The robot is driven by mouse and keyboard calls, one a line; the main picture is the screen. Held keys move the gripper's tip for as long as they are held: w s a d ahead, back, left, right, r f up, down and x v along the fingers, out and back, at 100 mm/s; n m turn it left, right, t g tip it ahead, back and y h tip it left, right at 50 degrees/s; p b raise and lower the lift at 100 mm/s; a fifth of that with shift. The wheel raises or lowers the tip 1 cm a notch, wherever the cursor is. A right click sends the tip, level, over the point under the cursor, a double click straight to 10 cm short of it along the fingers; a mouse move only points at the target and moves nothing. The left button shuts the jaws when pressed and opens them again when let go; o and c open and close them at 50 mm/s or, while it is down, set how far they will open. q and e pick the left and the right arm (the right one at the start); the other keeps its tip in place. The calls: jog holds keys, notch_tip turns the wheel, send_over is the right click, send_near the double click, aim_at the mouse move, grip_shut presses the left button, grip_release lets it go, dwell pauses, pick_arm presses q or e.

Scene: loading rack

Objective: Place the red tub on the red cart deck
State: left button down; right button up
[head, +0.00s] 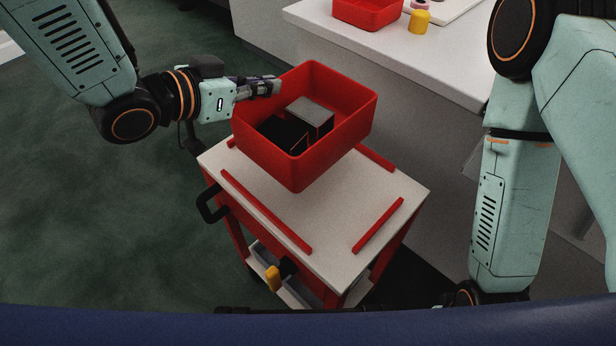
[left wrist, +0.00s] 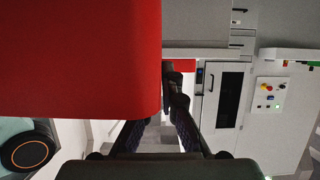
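The red tub (head: 338,137) is an open box holding a black block (head: 281,133) and a grey-topped block (head: 311,113). My left gripper (head: 272,86) is closed on the tub's far left rim. In the left wrist view the tub (left wrist: 80,55) fills the upper left and hides part of one finger of the gripper (left wrist: 165,85). The red cart's pale deck (head: 335,215) lies beneath, edged by red strips. The tub is over the deck's back part and seems raised above it. Its underside is hidden.
A white bench (head: 440,63) behind the cart carries another red tub (head: 366,14) and a yellow cylinder (head: 419,21). The cart has a black handle (head: 207,204) at its left. A yellow item (head: 272,279) shows low on the cart. The deck's near part is clear.

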aim_at(271, 111)
pick_arm(q)
jog(key=shift+w+d+r, duration=0.15)
jog(key=shift+w+d, duration=0.05)
jog(key=shift+d, duration=0.2)
notch_tip(271, 111, down, 6)
jog(key=b, duration=0.2)
jog(key=shift+w+b, duration=0.1)
jog(key=shift+b, duration=0.3)
jog(key=shift+f, duration=0.5)
notch_tip(271, 111, down, 3)
jog(key=shift+b, duration=0.85)
jog(key=c, duration=1.5)
grip_release()
jog(key=shift+f, duration=0.1)
